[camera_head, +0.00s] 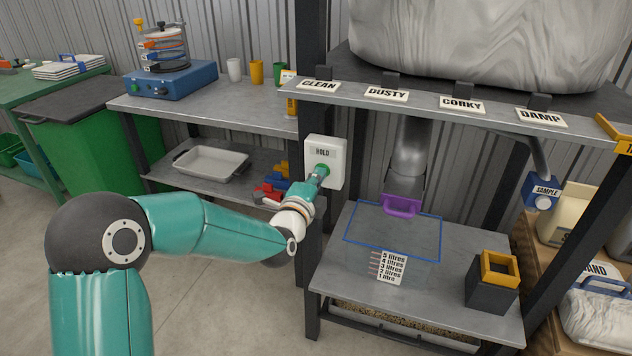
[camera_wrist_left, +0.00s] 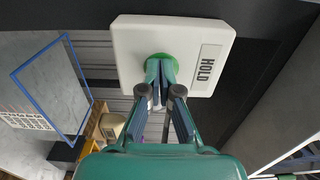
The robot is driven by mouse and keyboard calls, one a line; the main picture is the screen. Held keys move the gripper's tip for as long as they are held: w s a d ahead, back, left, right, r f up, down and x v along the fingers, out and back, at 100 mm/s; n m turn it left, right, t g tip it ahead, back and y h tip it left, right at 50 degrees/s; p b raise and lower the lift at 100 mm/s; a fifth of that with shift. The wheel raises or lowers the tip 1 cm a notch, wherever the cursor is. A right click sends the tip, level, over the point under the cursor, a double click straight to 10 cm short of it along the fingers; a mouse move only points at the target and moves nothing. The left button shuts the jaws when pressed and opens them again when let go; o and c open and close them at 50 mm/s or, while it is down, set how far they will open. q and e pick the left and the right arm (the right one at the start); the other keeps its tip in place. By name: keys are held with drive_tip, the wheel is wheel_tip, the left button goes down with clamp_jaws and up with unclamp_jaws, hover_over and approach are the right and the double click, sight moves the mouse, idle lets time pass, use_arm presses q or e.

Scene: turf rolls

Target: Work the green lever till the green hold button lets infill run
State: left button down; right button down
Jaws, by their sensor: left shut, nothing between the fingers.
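The white box labelled HOLD (camera_head: 338,149) is fixed to a dark post, with a round green button (camera_head: 323,169) on its face. My left gripper (camera_head: 320,175) is shut and empty, its fingertips at the button. In the left wrist view the closed fingertips (camera_wrist_left: 159,75) meet the green button (camera_wrist_left: 158,61) and partly cover it; whether it is pressed in I cannot tell. A purple handle (camera_head: 402,207) is at the bottom of the grey metal spout (camera_head: 409,150). I see no green lever. My right gripper is out of view.
A clear blue-rimmed container (camera_head: 441,238) with a litre scale stands under the spout. A black box with a yellow top (camera_head: 499,268) is to its right. Labelled shelf edge (camera_head: 425,100) lies above. A workbench (camera_head: 220,102) stands left.

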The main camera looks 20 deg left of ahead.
use_arm(q)
drive_tip(key=shift+d+r, duration=0.2)
drive_tip(key=shift+r, duration=0.1)
idle(0.5)
drive_tip(key=s+b, duration=0.2)
drive_tip(key=s, duration=1.2)
drive_tip(key=shift+d+f, duration=0.15)
drive_tip(key=shift+f, duration=0.2)
